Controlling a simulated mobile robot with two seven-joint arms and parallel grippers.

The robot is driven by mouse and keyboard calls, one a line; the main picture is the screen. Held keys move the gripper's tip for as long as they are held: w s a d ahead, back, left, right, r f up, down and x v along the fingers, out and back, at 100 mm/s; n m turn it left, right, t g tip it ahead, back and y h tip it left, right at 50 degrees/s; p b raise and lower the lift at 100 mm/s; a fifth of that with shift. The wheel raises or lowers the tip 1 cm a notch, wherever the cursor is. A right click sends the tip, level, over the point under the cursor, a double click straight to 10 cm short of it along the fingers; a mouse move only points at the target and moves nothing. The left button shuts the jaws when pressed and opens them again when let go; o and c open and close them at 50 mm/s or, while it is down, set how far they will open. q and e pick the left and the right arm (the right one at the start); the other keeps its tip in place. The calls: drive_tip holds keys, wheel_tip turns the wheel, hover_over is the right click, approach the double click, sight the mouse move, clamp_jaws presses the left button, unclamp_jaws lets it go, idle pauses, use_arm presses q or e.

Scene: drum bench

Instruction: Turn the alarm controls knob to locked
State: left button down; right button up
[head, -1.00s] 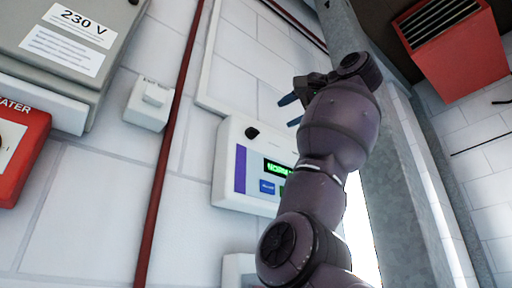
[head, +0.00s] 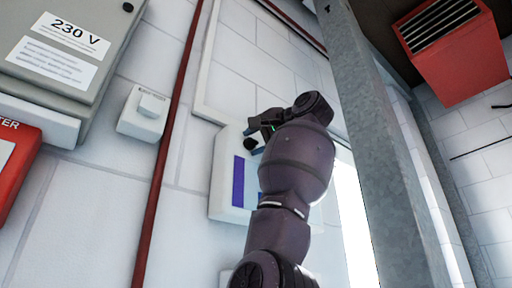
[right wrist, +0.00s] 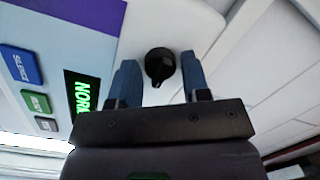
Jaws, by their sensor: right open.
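The alarm panel (head: 223,187) is a white box with a purple strip on the wall, in the middle of the head view. Its black knob (head: 250,143) sits near the top; in the right wrist view the knob (right wrist: 159,64) is round with a pointer. My right gripper (head: 256,133) is at the knob. In the right wrist view my right gripper (right wrist: 158,80) is open, its blue fingers on either side of the knob with gaps. The green display (right wrist: 82,95) reads "NOR…", the rest hidden. My arm hides much of the panel in the head view. My left gripper is not in view.
A blue button (right wrist: 21,66) and a green button (right wrist: 37,102) lie beside the display. A red pipe (head: 170,130) runs up the wall left of the panel. A grey post (head: 385,150) stands right of my arm. A grey 230 V box (head: 75,50) is at upper left.

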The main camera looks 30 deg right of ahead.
drive_tip(key=c, duration=0.6)
drive_tip(key=shift+c, duration=0.2)
drive_tip(key=shift+n, duration=0.4)
drive_tip(key=n, duration=0.2)
drive_tip(key=shift+d+n+b, duration=0.1)
drive_tip(key=shift+n+b, duration=0.2)
drive_tip(key=shift+b, duration=0.05)
drive_tip(key=shift+a+r+n+g+h+p, duration=0.15)
drive_tip(key=shift+n+h, duration=0.25)
drive_tip(key=shift+n, duration=1.65)
drive_tip(key=shift+n+g+h+p, duration=0.2)
drive_tip(key=shift+n+h, duration=0.2)
drive_tip(key=shift+n, duration=1.6)
drive_tip(key=shift+a+r+n+g+h+p, duration=0.15)
drive_tip(key=shift+n+h, duration=0.25)
drive_tip(key=shift+n, duration=1.65)
drive_tip(key=shift+d+f, duration=0.1)
